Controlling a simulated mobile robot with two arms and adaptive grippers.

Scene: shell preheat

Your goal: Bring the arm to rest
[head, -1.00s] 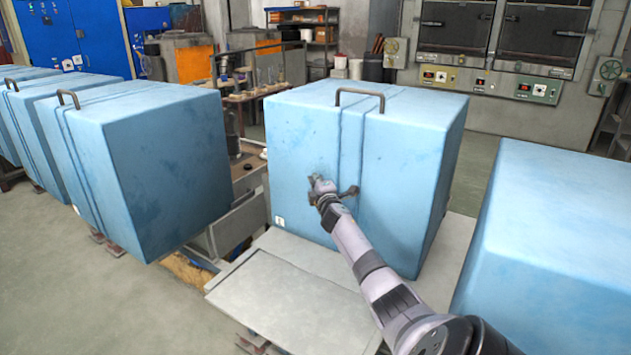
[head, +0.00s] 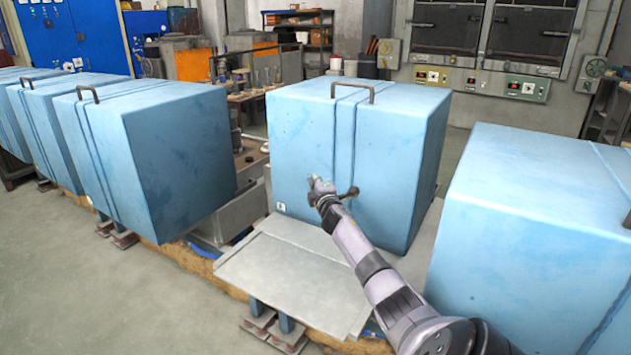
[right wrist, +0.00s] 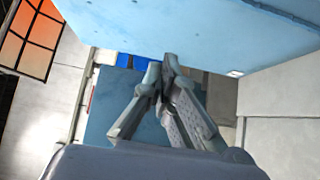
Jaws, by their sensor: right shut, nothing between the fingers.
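My right arm comes in from the lower right of the head view. Its gripper (head: 322,186) is shut and empty, in front of the near face of the middle blue box (head: 300,150). In the right wrist view the two fingertips (right wrist: 166,66) meet with nothing between them, and a blue box face (right wrist: 200,30) lies beyond them at the top. I cannot tell the exact gap between gripper and box. My left gripper is in neither view.
A blue box (head: 520,220) stands close on the right of my arm; another (head: 160,150) stands on the left. A pale metal plate (head: 295,275) juts out below the gripper. Ovens (head: 500,40) stand at the back. Open floor (head: 90,270) lies at the lower left.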

